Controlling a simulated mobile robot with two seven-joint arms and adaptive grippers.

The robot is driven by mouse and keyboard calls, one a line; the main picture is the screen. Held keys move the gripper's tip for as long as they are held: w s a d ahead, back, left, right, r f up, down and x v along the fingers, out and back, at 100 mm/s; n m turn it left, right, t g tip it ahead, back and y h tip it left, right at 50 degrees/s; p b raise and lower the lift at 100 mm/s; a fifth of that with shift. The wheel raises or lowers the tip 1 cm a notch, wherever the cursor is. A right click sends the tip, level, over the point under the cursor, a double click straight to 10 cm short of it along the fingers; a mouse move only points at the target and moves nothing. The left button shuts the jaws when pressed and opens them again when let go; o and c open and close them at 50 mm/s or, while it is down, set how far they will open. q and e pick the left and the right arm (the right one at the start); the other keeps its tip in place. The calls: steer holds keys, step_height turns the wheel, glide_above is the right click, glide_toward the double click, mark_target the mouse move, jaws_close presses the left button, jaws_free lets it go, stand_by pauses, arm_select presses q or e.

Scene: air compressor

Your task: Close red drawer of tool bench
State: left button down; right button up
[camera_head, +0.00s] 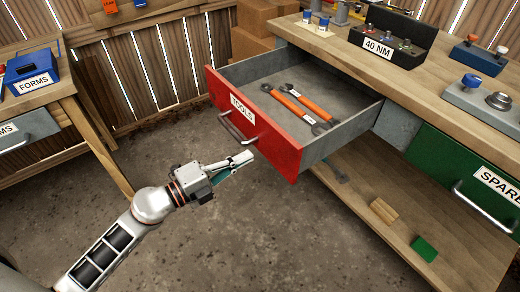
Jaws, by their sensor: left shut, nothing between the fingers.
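The red drawer (271,131), labelled TOOLS, is pulled well out of the wooden tool bench (455,107). Its red front faces the lower left and carries a metal bar handle (236,133). Two orange-handled wrenches (297,103) lie inside on the grey floor of the drawer. My left gripper (246,162) is shut and empty, just in front of the drawer front and near the lower end of the handle. I cannot tell whether the fingertips touch the drawer. My right gripper is not in view.
A green drawer (462,172), labelled SPARE, is beside it on the right. A lower shelf (400,225) holds small wooden and green blocks. Another table with a blue FORMS box (32,71) stands at the left. The dirt floor (270,245) before the drawer is clear.

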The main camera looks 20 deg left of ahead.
mark_target(270, 145)
arm_select(q)
steer(key=x, duration=0.5)
steer(key=shift+w+d+f, duration=0.1)
steer(key=shift+w, duration=0.1)
steer(key=shift+w+d, duration=0.1)
steer(key=shift+d, duration=0.05)
